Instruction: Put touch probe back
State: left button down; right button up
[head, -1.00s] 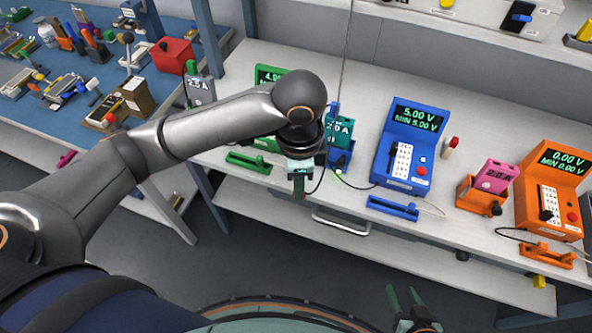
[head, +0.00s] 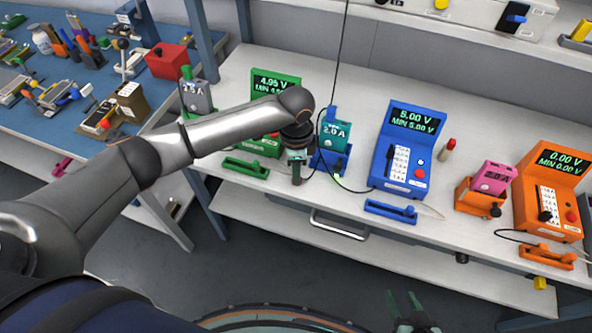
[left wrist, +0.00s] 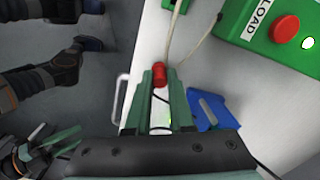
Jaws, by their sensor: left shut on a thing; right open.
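My left gripper (head: 297,174) is shut over the front edge of the bench, between the green tester (head: 272,84) and the blue cell stand (head: 331,160). In the left wrist view, a red-ended piece (left wrist: 158,75), seemingly the touch probe, sits between its fingers (left wrist: 160,98). The probe is mostly hidden by the gripper in the head view. A green cradle (head: 246,168) lies on the bench to the left of the gripper. A blue cradle (head: 390,211) and an orange cradle (head: 546,257) lie farther right. My right gripper (head: 405,310) is open and empty, low in the head view.
A teal cell (head: 335,136) stands in the blue stand beside my left gripper. The blue tester (head: 410,150) and orange tester (head: 552,190) stand to the right. A black cable (head: 342,60) hangs near the gripper. A drawer handle (head: 338,226) sticks out below the bench edge.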

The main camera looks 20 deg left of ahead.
pick_arm(q)
jog(key=shift+f, duration=0.2)
jog(key=c, duration=0.8)
grip_release()
notch_tip(320, 180, up, 12)
jog(key=shift+r, duration=0.1)
jog(key=shift+d, duration=0.1)
